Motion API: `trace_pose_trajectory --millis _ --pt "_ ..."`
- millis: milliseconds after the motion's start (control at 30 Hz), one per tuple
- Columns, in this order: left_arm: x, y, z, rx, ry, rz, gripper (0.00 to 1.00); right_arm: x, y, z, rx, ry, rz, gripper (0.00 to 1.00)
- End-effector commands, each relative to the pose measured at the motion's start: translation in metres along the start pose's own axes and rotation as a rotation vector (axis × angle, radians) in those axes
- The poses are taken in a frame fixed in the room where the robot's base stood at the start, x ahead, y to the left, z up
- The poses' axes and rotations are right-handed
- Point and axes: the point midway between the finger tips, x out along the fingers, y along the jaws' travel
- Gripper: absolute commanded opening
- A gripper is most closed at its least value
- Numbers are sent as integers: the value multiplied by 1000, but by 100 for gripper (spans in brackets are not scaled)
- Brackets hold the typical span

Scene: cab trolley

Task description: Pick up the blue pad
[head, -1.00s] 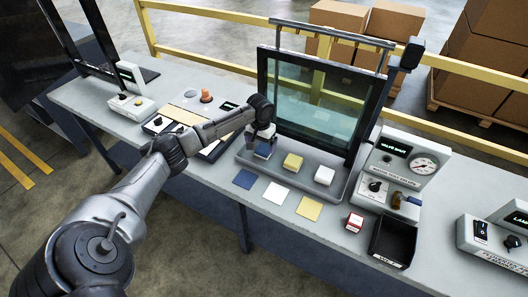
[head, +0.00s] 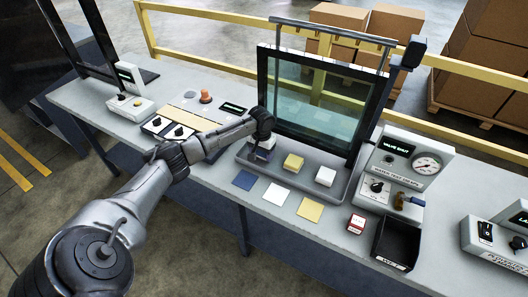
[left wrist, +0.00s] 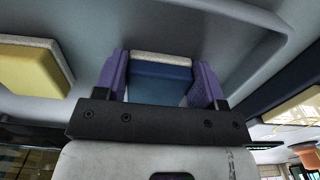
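The blue pad (left wrist: 161,84) sits between the two purple fingers of my left gripper (left wrist: 160,80) in the left wrist view, with a pale strip along its far edge. The fingers lie close along both sides; I cannot tell whether they press on it. In the head view the left gripper (head: 262,142) is over the left end of the grey tray (head: 298,187) and hides most of the blue pad. A flat blue square (head: 244,180) lies on the bench in front of the tray. My right gripper is not in view.
A yellow pad (head: 293,162) and a white pad (head: 325,176) stand in the tray, right of the gripper. A framed glass panel (head: 315,100) rises behind it. White (head: 276,194) and yellow (head: 310,210) squares lie in front. A black bin (head: 395,243) stands at the right.

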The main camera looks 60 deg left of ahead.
Motion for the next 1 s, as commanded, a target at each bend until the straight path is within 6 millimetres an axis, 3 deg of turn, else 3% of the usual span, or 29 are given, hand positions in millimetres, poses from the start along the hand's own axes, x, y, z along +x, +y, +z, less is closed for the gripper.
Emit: trace_pose_trajectory --millis 233,567,867,1000 --pt "0 0 0 0 0 0 40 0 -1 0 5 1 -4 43" --pt "-5 0 0 0 1 0 39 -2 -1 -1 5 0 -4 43" --pt "-42 0 -1 0 3 1 39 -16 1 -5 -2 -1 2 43" --pt "-58 22 8 6 1 3 39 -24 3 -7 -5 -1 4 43"
